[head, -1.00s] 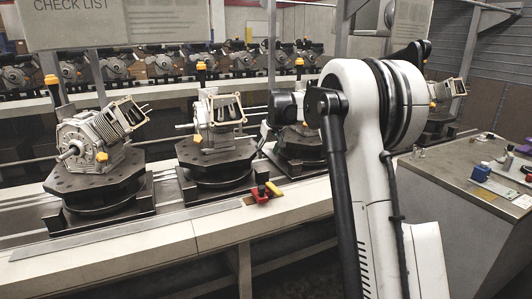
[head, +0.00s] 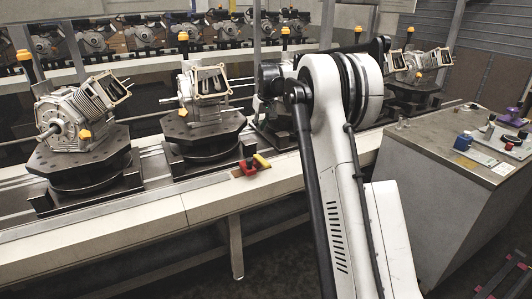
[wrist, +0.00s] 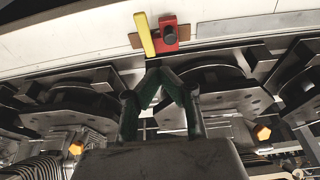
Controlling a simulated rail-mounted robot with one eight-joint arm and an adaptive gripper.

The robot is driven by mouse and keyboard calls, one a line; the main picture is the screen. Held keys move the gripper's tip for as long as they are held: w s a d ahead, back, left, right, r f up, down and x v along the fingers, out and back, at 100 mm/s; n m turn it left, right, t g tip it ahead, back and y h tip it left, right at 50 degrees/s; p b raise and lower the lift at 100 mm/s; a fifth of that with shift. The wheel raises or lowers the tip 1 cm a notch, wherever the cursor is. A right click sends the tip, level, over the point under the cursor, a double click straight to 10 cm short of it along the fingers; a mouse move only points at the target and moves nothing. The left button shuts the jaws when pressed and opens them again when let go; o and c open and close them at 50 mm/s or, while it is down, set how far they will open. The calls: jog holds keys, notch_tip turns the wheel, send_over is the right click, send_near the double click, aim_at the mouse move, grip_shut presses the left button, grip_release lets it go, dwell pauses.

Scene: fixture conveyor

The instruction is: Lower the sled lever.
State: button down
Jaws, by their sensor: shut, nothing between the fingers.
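A small yellow lever (head: 262,161) and a red block (head: 246,168) sit on the front edge of the conveyor in the head view. In the wrist view, the yellow lever (wrist: 144,35) is a slim bar beside the red block (wrist: 170,34), which carries a dark round knob. Both are on a brown plate at the top middle. My gripper (wrist: 159,72) is shut and empty, its fingertips meeting just below the lever and block in the picture. A gap seems to separate them; the depth is unclear. The head view hides the gripper behind my arm.
Dark round fixtures (head: 78,167) carrying engines (head: 80,115) line the conveyor close to my gripper. The pale conveyor edge (head: 160,210) is mostly bare. A grey workbench (head: 430,160) with small items stands at the right.

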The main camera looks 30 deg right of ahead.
jog(key=g, duration=0.1)
send_near(264, 162)
jog(key=x, duration=0.6)
jog(key=shift+w+d+r, duration=0.1)
jog(key=shift+w+d, duration=0.05)
jog(key=shift+w, duration=0.05)
jog(key=shift+s+f, duration=0.1)
jog(key=shift+f, duration=0.45)
